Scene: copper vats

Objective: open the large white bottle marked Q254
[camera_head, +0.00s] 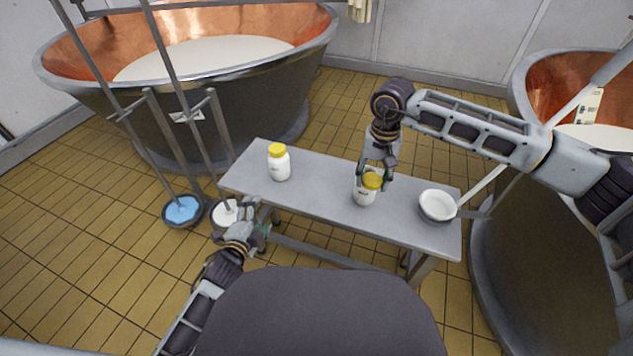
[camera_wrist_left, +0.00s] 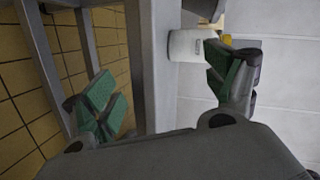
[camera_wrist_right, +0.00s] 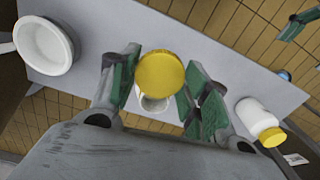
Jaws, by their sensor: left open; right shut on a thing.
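A white bottle (camera_head: 362,196) stands upright on the grey bench, right of centre. My right gripper (camera_head: 375,172) is over it, shut on a yellow lid (camera_wrist_right: 159,72). In the right wrist view, a pale round opening (camera_wrist_right: 153,104) shows below the lid, so the lid looks off the bottle. A second white bottle (camera_head: 279,165) with a yellow lid (camera_head: 277,149) stands further left; it also shows in the right wrist view (camera_wrist_right: 255,115). The labels are too small to read. My left gripper (camera_head: 257,228) is open and empty at the bench's front left edge.
A white bowl (camera_head: 438,205) sits at the right end of the bench (camera_head: 318,190). Copper vats stand behind left (camera_head: 200,75) and at right. Buckets with blue (camera_head: 182,210) and white contents stand on the floor at left. The bench between the bottles is clear.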

